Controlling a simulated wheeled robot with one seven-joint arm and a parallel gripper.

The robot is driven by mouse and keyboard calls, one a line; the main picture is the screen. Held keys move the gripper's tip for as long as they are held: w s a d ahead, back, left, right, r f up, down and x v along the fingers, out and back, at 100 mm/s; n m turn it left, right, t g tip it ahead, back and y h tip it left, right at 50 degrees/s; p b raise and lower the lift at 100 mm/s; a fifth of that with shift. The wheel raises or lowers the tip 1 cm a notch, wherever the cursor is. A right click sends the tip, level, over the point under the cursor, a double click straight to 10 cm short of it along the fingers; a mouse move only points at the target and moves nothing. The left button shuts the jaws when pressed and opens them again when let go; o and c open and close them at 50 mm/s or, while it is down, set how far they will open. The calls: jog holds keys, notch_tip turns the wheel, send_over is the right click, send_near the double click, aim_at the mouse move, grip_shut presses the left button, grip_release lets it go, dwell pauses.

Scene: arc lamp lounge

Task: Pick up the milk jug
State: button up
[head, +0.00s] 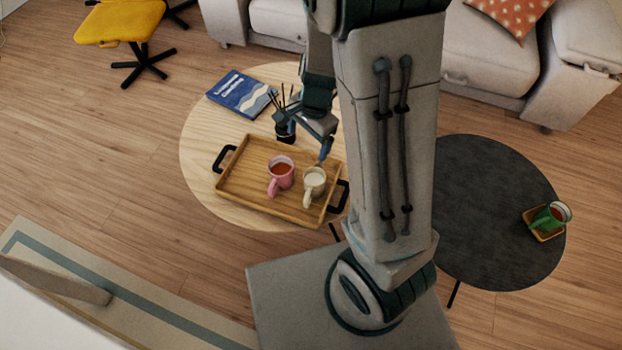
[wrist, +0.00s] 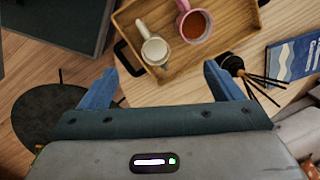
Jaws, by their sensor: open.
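The milk jug (head: 314,184) is small and cream-coloured with white liquid inside. It stands upright on the wooden tray (head: 237,190), right beside a pink mug of reddish drink (head: 281,176). The jug (wrist: 155,50) also shows in the wrist view, a little beyond and between my blue fingertips. My gripper (wrist: 160,78) is open and empty, with one finger to each side of the jug's line and apart from it. In the head view, my gripper (head: 326,148) is near the jug, partly hidden by my arm.
The tray, with black handles, is on a round wooden table (head: 200,150). A reed diffuser (head: 285,130) and a blue book (head: 240,92) stand behind it. A sofa (head: 480,55) is behind.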

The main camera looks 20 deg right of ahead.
aim_at(313, 176)
jog(key=f+m+b, duration=0.1)
jog(key=f+b, duration=0.1)
jog(key=f, duration=0.6)
jog(key=w+d+f+m+h+b, duration=0.1)
jog(key=f+b, duration=0.2)
jog(key=f, duration=0.5)
jog(key=w+d+f+m+b, duration=0.1)
jog(key=f+m+b, duration=0.1)
jog(key=f, duration=0.5)
jog(key=shift+f+h+b, duration=0.3)
jog(key=shift+f+b, duration=0.1)
jog(key=shift+r, duration=0.1)
jog(key=c, duration=1.3)
